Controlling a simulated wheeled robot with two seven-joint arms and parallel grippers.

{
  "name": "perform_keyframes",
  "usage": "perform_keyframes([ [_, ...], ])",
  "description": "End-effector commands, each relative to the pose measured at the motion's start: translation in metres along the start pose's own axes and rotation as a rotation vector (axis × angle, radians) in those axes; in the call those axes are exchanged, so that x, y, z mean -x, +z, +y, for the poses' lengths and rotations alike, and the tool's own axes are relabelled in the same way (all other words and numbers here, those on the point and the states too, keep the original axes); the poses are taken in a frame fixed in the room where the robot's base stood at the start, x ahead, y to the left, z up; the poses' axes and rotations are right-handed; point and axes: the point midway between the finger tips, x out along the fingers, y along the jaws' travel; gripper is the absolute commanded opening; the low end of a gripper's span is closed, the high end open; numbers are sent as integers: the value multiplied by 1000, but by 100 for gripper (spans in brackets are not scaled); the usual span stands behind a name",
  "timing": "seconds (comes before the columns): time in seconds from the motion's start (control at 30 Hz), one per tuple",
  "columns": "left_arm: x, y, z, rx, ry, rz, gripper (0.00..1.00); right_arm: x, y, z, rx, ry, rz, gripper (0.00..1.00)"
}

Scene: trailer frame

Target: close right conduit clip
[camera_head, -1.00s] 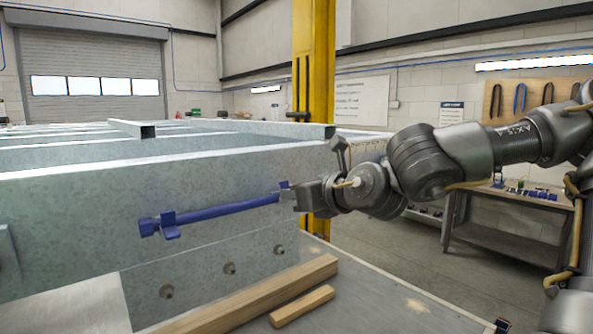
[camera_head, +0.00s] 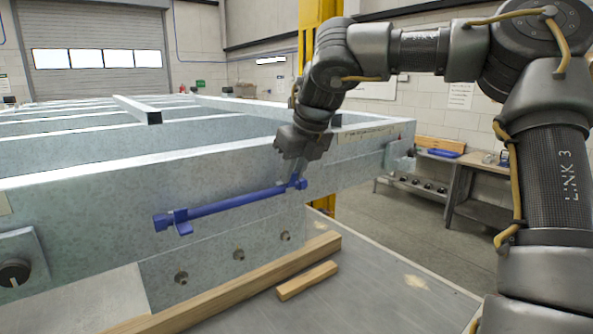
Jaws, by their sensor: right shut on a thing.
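A blue conduit (camera_head: 237,202) runs along the galvanized side face of the trailer frame (camera_head: 100,206), sloping up to the right. The left conduit clip (camera_head: 181,223) is blue and sits near its left end. The right conduit clip (camera_head: 301,185) is blue, at the right end, and partly hidden by my right gripper (camera_head: 295,174). My right gripper reaches down from above, its fingers shut on the upper part of the right clip. Whether that clip is latched cannot be told. My left gripper is not in view.
Wooden blocks (camera_head: 307,281) lie on the grey surface below the frame. A dark round knob (camera_head: 14,272) is at the far left. A workbench (camera_head: 480,190) stands at the back right, with open floor before it.

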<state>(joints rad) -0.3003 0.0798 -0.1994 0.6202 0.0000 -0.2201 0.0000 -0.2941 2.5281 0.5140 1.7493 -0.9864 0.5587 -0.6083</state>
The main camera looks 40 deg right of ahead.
Motion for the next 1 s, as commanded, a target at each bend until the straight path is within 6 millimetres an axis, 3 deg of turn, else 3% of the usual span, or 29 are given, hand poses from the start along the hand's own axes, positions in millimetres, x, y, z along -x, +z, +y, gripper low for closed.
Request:
perform_keyframes([
  [0.4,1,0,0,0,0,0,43,-4,7,0,1,1,173,0],
  [0.93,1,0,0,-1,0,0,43,-4,7,0,2,-1,194,0],
  [0.97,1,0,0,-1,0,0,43,-4,7,0,2,-1,194,24],
  [1.0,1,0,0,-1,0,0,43,-4,7,0,2,-1,193,30],
])
